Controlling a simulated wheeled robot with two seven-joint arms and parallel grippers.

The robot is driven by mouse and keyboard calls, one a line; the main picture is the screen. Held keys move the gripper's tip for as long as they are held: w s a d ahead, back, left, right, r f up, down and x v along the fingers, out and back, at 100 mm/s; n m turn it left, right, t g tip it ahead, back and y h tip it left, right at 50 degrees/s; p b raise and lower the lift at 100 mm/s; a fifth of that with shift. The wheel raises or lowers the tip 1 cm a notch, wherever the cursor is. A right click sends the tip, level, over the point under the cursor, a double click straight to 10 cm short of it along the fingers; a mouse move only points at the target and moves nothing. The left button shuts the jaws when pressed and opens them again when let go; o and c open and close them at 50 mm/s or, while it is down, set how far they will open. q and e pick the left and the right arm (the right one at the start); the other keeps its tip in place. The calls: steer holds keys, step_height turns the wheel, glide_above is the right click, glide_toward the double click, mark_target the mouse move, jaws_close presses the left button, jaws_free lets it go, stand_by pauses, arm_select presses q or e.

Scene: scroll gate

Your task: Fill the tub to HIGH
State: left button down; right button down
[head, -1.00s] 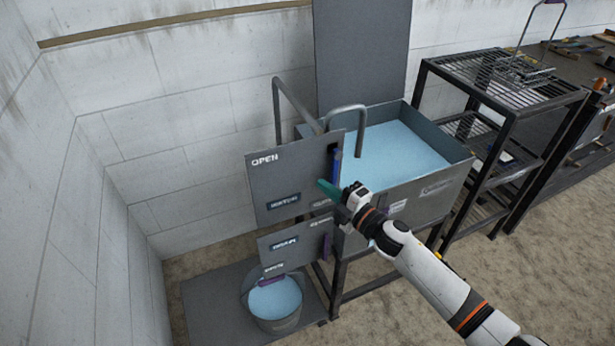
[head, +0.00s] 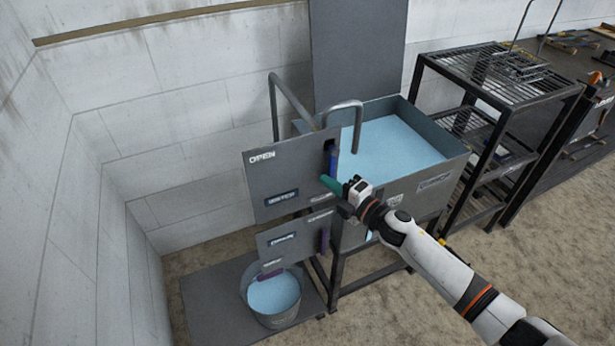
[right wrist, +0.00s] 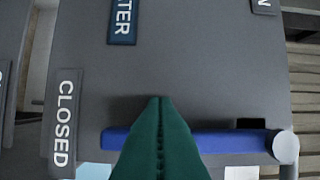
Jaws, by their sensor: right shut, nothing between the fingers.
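The grey metal tub (head: 455,172) holds light blue water, with a bent pipe (head: 345,104) over it. The upper grey panel (head: 268,180) in front of it carries an OPEN label, a WATER label and a CLOSED label. Its blue lever (head: 333,163) hangs down along the right edge; in the right wrist view the lever (right wrist: 225,142) runs from a round pivot (right wrist: 286,147) toward the CLOSED end. My right gripper (head: 327,183), with green fingers, is shut and empty at the lever. In the right wrist view its fingers (right wrist: 160,100) cover part of the lever; contact is unclear. My left gripper is out of view.
A lower panel (head: 290,243) with a purple lever (head: 324,238) sits under the upper one. A bucket of water (head: 275,318) stands on a dark mat (head: 215,300). A wire shelf rack (head: 500,75) is to the right, and walls close in the left and back.

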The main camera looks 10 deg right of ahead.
steer(key=b+v, duration=0.1)
steer(key=v, duration=1)
steer(key=s+d+f+m+g+h, duration=0.1)
steer(key=s+d+f+m+h, duration=0.3)
steer(key=f, duration=0.6)
steer(key=s+d+f+m+g+h, duration=0.1)
steer(key=s+d+f+m+h, duration=0.3)
steer(key=f, duration=0.7)
steer(key=s+d+f+m+g+h, duration=0.1)
steer(key=d+f+m, duration=0.2)
steer(key=f+m, duration=0.5)
steer(key=s+f+m+g+h, duration=0.25)
steer(key=s+f+g, duration=0.25)
steer(key=s+f, duration=1)
steer(key=s+a+f+m+g, duration=0.2)
steer(key=s+a+f, duration=0.1)
steer(key=s, duration=0.7)
steer(key=s+a+f+m+g, duration=0.3)
steer(key=s+f, duration=0.2)
steer(key=s, duration=0.6)
steer(key=shift+s+a+y, duration=0.25)
steer(key=shift+y, duration=0.1)
